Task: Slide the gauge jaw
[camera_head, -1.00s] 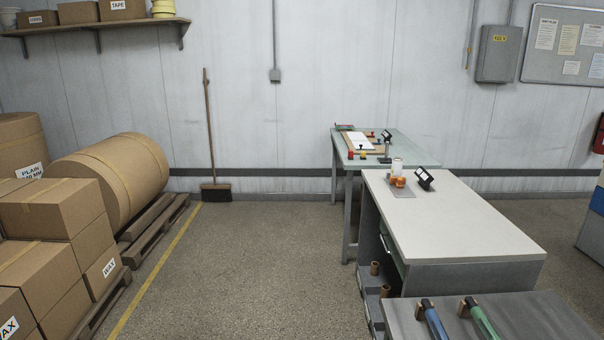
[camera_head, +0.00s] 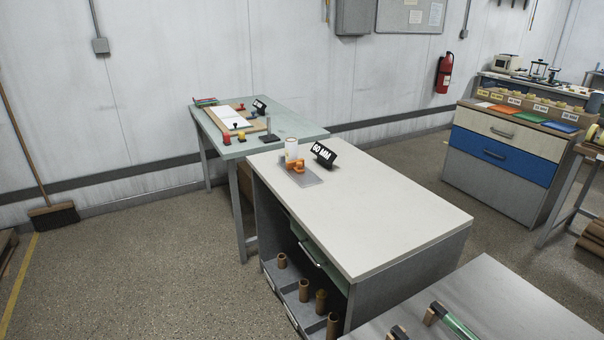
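An orange gauge (camera_head: 297,168) stands on a small grey plate (camera_head: 306,179) at the far left part of the white-topped bench (camera_head: 370,205). A pale upright cylinder (camera_head: 291,150) stands right at the gauge, and I cannot tell whether they touch. A black sign reading "60 MM" (camera_head: 324,154) stands just right of them. The gauge is too small here to make out its jaw clearly. Neither of my grippers is in view.
Much of the white bench top is bare. A grey surface (camera_head: 500,310) with a green-handled tool (camera_head: 455,322) is at the front right. A blue-drawer cabinet (camera_head: 500,160) stands right; open floor lies left.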

